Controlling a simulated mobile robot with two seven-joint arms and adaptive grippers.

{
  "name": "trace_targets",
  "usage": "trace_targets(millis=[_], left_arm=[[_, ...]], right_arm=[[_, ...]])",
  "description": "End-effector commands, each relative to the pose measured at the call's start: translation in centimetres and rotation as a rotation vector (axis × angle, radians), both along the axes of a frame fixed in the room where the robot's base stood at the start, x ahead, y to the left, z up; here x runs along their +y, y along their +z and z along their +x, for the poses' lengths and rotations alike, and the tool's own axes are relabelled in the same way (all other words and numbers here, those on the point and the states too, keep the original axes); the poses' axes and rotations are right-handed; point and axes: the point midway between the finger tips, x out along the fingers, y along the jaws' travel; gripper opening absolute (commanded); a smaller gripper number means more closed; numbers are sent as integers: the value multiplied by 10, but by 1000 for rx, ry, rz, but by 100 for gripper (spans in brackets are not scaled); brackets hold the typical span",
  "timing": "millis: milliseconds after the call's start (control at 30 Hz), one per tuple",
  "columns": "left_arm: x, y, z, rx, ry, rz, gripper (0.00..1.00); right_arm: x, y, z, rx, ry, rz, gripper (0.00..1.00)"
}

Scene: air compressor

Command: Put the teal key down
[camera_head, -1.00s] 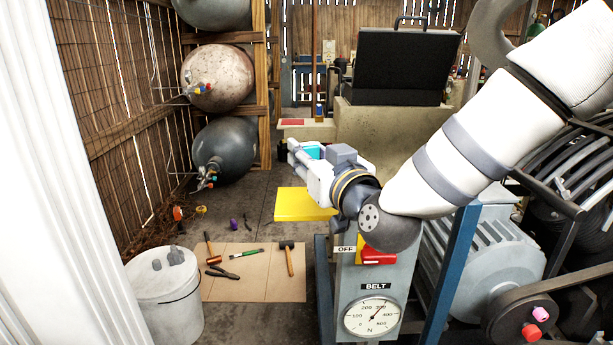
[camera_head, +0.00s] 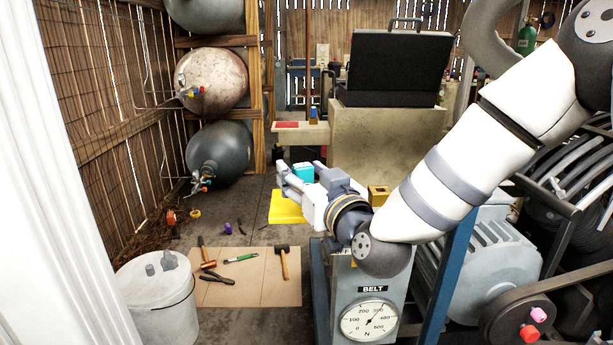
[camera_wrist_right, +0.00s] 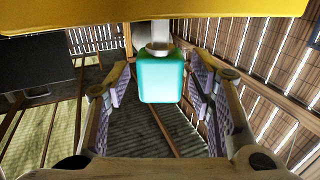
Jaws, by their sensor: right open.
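The teal key (camera_head: 303,172) is a block-shaped handle between the spread fingers of my right gripper (camera_head: 299,177), in front of the yellow block (camera_head: 285,208) in the head view. In the right wrist view the teal key (camera_wrist_right: 161,80) shows between the two fingers, with a visible gap on each side. A short metal shank (camera_wrist_right: 159,35) runs from it up to the edge of a yellow surface (camera_wrist_right: 200,12). I cannot tell whether the key rests on that surface. My right gripper is open. My left gripper is out of view.
The gauge cabinet (camera_head: 360,285) stands below my right wrist, with a small brass-coloured block (camera_head: 378,195) behind it. Tools lie on a cardboard sheet (camera_head: 285,290) on the floor. A white bucket (camera_head: 160,305) stands at left, a motor (camera_head: 490,255) at right.

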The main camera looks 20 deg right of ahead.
Motion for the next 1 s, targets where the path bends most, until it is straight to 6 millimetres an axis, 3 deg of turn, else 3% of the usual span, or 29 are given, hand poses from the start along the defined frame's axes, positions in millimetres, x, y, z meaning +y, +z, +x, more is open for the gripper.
trace_targets(millis=[167, 500, 633, 800, 867, 967, 1000], left_arm=[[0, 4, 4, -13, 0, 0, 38], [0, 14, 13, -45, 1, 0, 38], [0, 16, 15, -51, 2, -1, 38], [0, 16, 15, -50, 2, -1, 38], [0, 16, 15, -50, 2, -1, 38], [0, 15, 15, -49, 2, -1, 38], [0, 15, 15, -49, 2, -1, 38]], right_arm=[[-2, 5, -22, -1, 1, 0, 49], [-11, 4, -104, -1, 1, 0, 49], [-13, 3, -117, -1, 0, 0, 49], [-13, -4, -120, 15, 1, -1, 49], [-11, -30, -123, 89, 10, -5, 49], [-8, -125, -148, 371, 35, -13, 49], [-9, -173, -170, 524, 41, -15, 49]])
